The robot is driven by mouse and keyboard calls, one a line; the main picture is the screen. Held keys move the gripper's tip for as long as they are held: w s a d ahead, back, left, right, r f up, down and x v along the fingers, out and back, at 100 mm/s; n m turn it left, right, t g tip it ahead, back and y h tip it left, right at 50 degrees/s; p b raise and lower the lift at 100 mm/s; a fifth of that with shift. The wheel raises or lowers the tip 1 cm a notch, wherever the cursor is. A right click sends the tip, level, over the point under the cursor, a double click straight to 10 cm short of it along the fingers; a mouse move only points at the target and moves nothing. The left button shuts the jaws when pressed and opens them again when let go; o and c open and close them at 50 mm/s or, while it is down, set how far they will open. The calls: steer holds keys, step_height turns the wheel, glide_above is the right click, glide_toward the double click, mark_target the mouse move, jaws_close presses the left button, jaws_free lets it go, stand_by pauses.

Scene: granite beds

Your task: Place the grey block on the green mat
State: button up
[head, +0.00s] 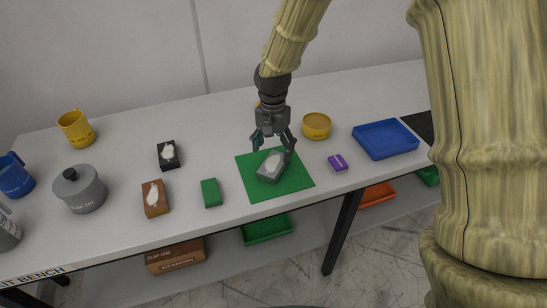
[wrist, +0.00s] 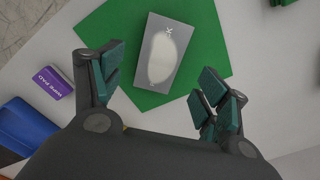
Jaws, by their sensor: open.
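The grey block (head: 271,166) lies on the green mat (head: 297,183), with a pale oval patch on its top. In the wrist view the grey block (wrist: 164,84) lies wholly within the visible part of the green mat (wrist: 110,32). My gripper (head: 272,142) is just above the block in the head view. In the wrist view my gripper (wrist: 158,86) has its two fingers spread wide, apart from the block on both sides.
A small purple box (head: 338,163) and a blue tray (head: 386,138) are right of the mat. A yellow bowl (head: 316,126) stands behind it. A green block (head: 211,193), a brown block (head: 155,198) and a black block (head: 168,155) are left.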

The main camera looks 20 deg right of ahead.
mark_target(273, 163)
step_height(273, 163, up, 6)
steer(key=shift+r+b, duration=0.2)
steer(key=shift+b, duration=0.25)
